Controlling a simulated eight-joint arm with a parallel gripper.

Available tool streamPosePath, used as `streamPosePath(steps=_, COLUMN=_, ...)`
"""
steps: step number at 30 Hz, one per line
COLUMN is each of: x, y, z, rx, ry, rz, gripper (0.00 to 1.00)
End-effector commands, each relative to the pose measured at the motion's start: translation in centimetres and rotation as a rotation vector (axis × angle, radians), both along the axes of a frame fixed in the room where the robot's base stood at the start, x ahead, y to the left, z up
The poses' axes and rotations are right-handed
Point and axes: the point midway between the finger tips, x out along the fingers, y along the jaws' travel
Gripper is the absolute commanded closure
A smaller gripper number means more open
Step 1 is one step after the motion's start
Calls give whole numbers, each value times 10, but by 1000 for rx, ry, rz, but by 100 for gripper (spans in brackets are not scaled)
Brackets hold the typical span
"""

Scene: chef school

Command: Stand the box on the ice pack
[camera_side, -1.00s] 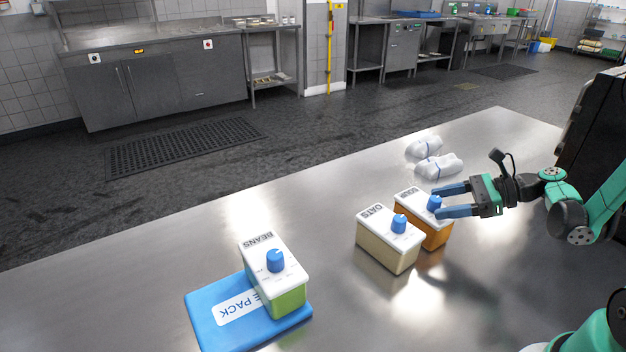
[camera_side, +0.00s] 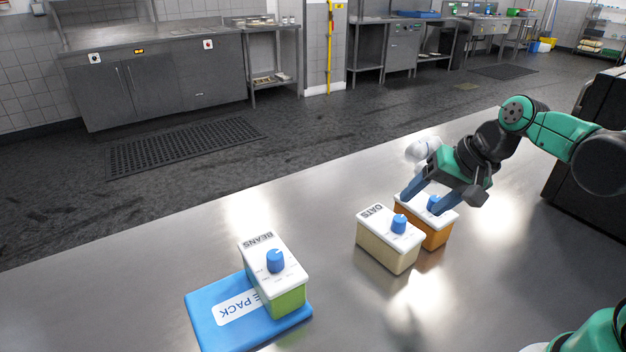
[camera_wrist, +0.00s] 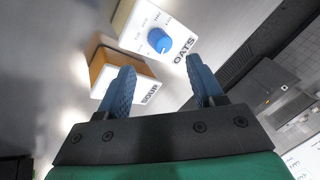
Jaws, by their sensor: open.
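The blue ice pack (camera_side: 207,322) lies flat on the steel table at the front left. A green box with a white lid marked BEANS (camera_side: 282,279) stands upright on it, towards its right side. A cream box marked OATS (camera_side: 384,243) stands on the table, and an orange box marked SOUP (camera_side: 437,236) stands close beside it. My gripper (camera_side: 418,195) is open and tilted down above the SOUP box, its fingers near the lid's back edge. In the wrist view the SOUP box (camera_wrist: 103,66) is partly hidden by the left finger, and the OATS box (camera_wrist: 140,20) is above.
The steel table (camera_side: 130,270) is clear between the ice pack and the OATS box, and at the left.

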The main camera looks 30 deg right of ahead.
Motion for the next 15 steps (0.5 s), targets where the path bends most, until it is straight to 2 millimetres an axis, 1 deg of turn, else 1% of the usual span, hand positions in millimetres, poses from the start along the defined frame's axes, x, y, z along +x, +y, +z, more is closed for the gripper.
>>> streamPosePath(steps=1, x=-5, y=11, z=4, rx=-113, ry=-43, rz=133, gripper=39)
streamPosePath(steps=3, x=-8, y=18, z=9, rx=-259, ry=-101, rz=288, gripper=39)
streamPosePath(steps=7, x=-11, y=27, z=16, rx=-440, ry=-177, rz=484, gripper=39)
streamPosePath(steps=8, x=-11, y=28, z=17, rx=-466, ry=-188, rz=511, gripper=34)
streamPosePath(steps=9, x=-12, y=29, z=18, rx=-491, ry=-199, rz=537, gripper=22)
streamPosePath(steps=11, x=-12, y=30, z=19, rx=-513, ry=-207, rz=559, gripper=5)
streamPosePath(steps=12, x=-12, y=30, z=19, rx=-518, ry=-209, rz=565, gripper=0)
streamPosePath(steps=15, x=-12, y=30, z=19, rx=-520, ry=-209, rz=565, gripper=0)
